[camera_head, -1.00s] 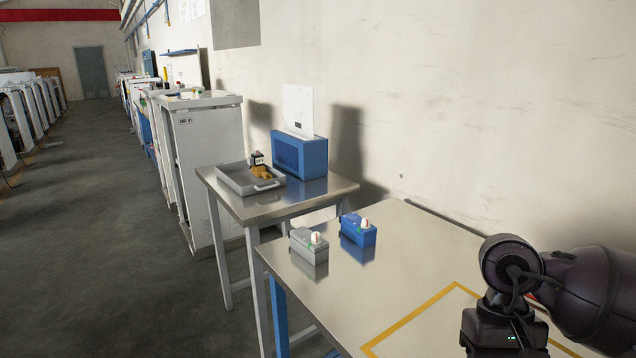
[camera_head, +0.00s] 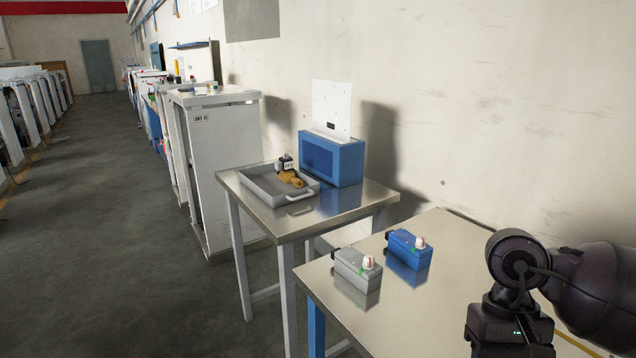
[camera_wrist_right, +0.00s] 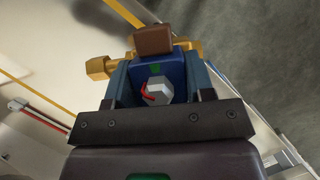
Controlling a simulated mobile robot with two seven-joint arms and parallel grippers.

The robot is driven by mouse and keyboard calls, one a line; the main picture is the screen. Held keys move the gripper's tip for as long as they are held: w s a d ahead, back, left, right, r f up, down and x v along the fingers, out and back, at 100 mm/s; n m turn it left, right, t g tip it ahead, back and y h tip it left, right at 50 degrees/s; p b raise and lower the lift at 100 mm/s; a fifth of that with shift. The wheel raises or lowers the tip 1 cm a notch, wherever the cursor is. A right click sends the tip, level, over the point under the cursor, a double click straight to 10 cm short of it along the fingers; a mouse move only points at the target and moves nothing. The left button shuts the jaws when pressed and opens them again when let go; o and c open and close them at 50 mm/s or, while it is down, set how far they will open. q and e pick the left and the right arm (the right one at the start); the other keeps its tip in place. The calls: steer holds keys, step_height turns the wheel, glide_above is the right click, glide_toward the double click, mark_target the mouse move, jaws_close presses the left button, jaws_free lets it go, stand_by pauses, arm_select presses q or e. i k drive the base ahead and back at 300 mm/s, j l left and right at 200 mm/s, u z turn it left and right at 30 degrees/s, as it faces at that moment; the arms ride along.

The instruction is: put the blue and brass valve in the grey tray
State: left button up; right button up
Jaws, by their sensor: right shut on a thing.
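The blue and brass valve (camera_wrist_right: 150,72) is in the right wrist view, with brass ends, a brown block at its top and a grey knob with a red arrow. My right gripper (camera_wrist_right: 156,84) is shut on it, one finger on each side. In the head view my right arm is at the lower right; its fingers and the valve are out of frame. The grey tray (camera_head: 262,194) sits on the small metal table, with a brass-coloured part and a small black and white part in it. My left gripper is not in view.
A blue case (camera_head: 345,166) with a white panel stands behind the tray. On the nearer table (camera_head: 440,290) are a grey box (camera_head: 352,265) and a blue box (camera_head: 405,248) with white knobs. A grey cabinet (camera_head: 222,150) stands beyond. The floor at left is clear.

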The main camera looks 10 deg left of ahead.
mark_target(272, 188)
steer(key=i+j, duration=0.3)
steer(key=j, duration=0.15)
steer(key=i+j, duration=0.3)
steer(key=j, duration=0.2)
steer(key=i+j, duration=0.3)
steer(key=j, duration=0.15)
steer(key=i+j, duration=0.3)
steer(key=j, duration=0.2)
steer(key=i+j, duration=0.3)
steer(key=j, duration=0.15)
steer(key=i+j, duration=0.3)
steer(key=j, duration=0.2)
steer(key=i+j, duration=0.35)
steer(key=j, duration=0.1)
